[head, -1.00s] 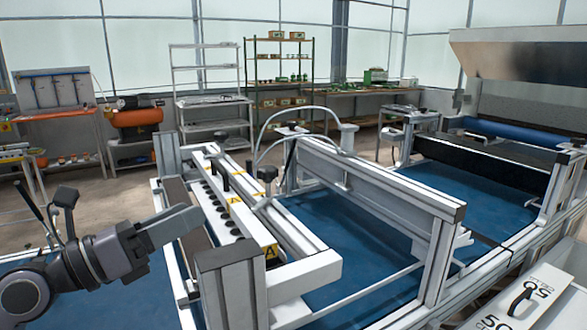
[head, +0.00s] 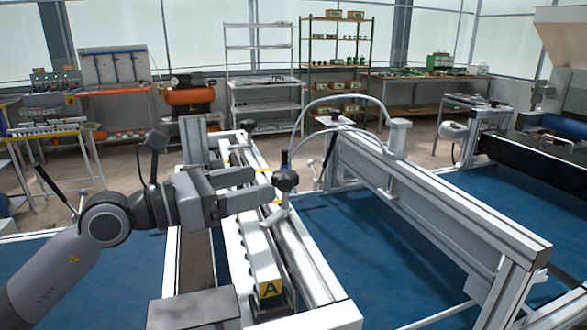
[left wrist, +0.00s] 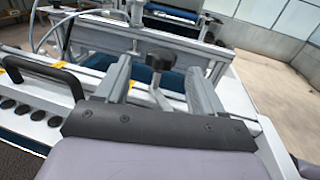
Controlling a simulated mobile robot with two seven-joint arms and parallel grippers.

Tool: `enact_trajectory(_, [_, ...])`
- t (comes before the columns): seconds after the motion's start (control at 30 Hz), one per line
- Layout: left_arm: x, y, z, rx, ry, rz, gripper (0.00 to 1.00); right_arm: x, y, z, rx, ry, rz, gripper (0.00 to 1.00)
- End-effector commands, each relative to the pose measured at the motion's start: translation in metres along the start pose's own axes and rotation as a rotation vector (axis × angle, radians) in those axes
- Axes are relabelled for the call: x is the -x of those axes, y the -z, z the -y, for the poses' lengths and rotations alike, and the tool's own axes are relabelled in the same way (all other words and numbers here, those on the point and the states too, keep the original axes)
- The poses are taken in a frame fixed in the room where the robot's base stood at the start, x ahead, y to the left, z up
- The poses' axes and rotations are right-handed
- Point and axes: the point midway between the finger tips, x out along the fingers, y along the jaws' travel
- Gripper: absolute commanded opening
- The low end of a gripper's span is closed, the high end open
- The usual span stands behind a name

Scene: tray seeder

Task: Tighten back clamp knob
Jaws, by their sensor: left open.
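In the left wrist view the knob (left wrist: 160,59) appears between the two open fingers (left wrist: 160,68), with gaps on both sides. I cannot tell whether the fingertips reach beside it. My right gripper is not in view.
A yellow label A marks the near end of the bar (head: 262,262). A metal crossbeam (head: 430,205) with a curved hose stands right of the knob. A black handle (left wrist: 42,66) rises at left in the wrist view. Blue belt (head: 345,255) lies open between the frames.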

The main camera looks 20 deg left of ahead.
Motion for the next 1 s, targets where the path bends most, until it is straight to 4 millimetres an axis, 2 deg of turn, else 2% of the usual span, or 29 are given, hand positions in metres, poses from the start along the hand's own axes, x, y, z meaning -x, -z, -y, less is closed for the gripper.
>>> enact_trajectory(0.3, [-0.042, -0.004, 0.0, 0.002, 0.001, 0.003, 0.68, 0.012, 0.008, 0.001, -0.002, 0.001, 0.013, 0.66])
enact_trajectory(0.5, [-0.062, -0.002, 0.0, 0.001, 0.0, 0.001, 0.68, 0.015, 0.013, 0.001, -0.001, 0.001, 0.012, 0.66])
enact_trajectory(0.87, [-0.068, -0.001, 0.0, -0.001, 0.0, 0.0, 0.68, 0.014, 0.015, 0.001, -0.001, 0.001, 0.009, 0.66])
enact_trajectory(0.97, [-0.068, -0.001, 0.0, 0.0, 0.0, 0.0, 0.39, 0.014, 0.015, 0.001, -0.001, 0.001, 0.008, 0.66])
enact_trajectory(1.0, [-0.068, -0.001, 0.0, -0.001, 0.0, 0.0, 0.26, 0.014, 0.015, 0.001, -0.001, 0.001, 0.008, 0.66])
